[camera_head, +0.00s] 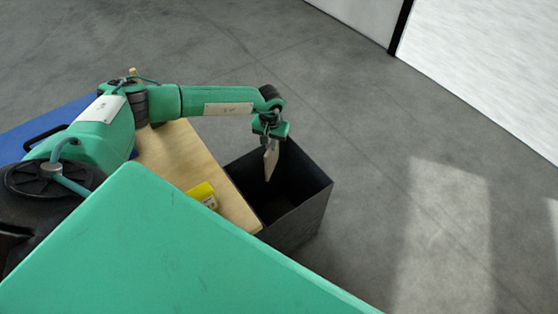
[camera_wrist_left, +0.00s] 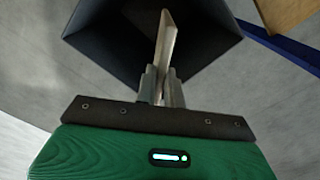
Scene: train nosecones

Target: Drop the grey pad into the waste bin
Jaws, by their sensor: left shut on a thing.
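The grey pad (camera_head: 271,160) is a thin, light slab that hangs upright from my left gripper (camera_head: 269,139). It also shows edge-on in the left wrist view (camera_wrist_left: 166,42), clamped between the two fingers (camera_wrist_left: 160,85). The waste bin (camera_head: 304,212) is a dark, open-topped square box on the floor. In the head view the pad overlaps the bin's opening, and in the wrist view the bin (camera_wrist_left: 100,45) lies beyond the pad. The exact height of the pad above the rim is hard to tell. My right gripper is not in view.
A wooden tabletop (camera_head: 180,158) stands directly left of the bin, with a yellow object (camera_head: 203,194) near its edge. A blue surface (camera_head: 45,122) lies farther left. The grey floor right of the bin is clear. White panels (camera_head: 490,60) stand at the upper right.

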